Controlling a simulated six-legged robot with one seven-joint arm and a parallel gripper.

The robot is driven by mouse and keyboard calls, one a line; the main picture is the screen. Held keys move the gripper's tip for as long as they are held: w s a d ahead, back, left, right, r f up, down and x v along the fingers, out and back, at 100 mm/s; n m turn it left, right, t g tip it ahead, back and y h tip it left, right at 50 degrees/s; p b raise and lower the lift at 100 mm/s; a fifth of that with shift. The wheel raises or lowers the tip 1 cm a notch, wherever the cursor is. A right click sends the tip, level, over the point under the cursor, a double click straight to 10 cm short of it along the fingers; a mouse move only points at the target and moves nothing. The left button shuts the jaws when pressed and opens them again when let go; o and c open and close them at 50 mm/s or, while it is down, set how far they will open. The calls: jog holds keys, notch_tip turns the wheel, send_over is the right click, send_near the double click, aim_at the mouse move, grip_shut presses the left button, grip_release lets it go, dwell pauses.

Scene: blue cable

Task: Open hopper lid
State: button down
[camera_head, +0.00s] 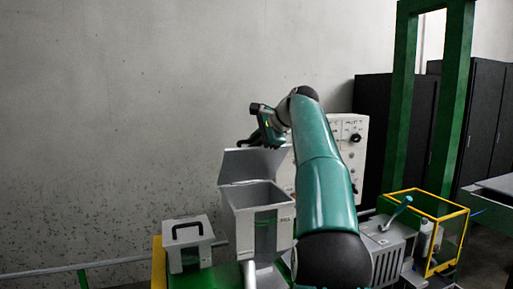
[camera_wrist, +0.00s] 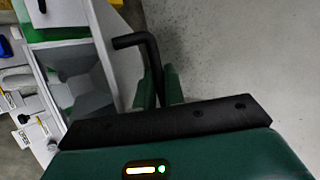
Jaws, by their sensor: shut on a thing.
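The hopper (camera_head: 262,222) is a light grey box left of my arm in the head view. Its grey lid (camera_head: 252,165) stands raised at the back, tilted up from the open top. My gripper (camera_head: 262,137) is at the lid's upper edge. In the wrist view, my gripper's green fingers (camera_wrist: 158,88) are shut on a black bent handle (camera_wrist: 136,41). The hopper's open grey interior (camera_wrist: 82,88) shows left of the fingers. The lid's face is hard to make out in the wrist view.
A smaller grey box with a black handle (camera_head: 187,243) stands left of the hopper. A white control panel (camera_head: 349,140) is behind my arm. A yellow-framed guard (camera_head: 440,235) and a teal crank lever (camera_head: 398,211) are at right. Concrete wall rises behind.

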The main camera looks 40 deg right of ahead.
jog(key=shift+w+d+r, duration=0.15)
jog(key=shift+w+r, duration=0.15)
jog(key=shift+w, duration=0.2)
jog(key=c, duration=1.8)
grip_release()
